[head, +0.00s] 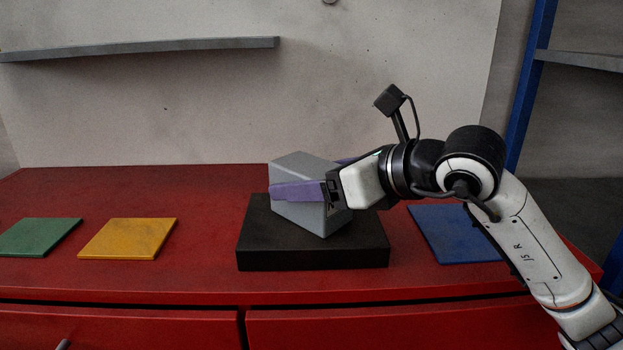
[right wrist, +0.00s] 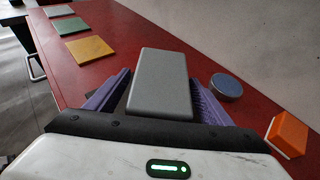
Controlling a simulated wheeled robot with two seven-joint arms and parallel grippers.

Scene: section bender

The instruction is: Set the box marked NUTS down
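A plain grey box (head: 310,212) is between the purple fingers of my right gripper (head: 305,188), above a black block (head: 312,256). One finger lies along its near face in the head view. The box looks tilted there, and I cannot tell whether its lower edge touches the block. In the right wrist view the box (right wrist: 160,80) sits between both fingers of the right gripper (right wrist: 160,98). No NUTS lettering shows on the visible faces. My left gripper is not in view.
The red bench (head: 190,190) bears a green mat (head: 40,237), a yellow mat (head: 128,238) and a blue mat (head: 450,235). The right wrist view also shows a round blue-topped tin (right wrist: 226,86) and an orange box (right wrist: 288,133). A shelf (head: 140,49) is on the wall.

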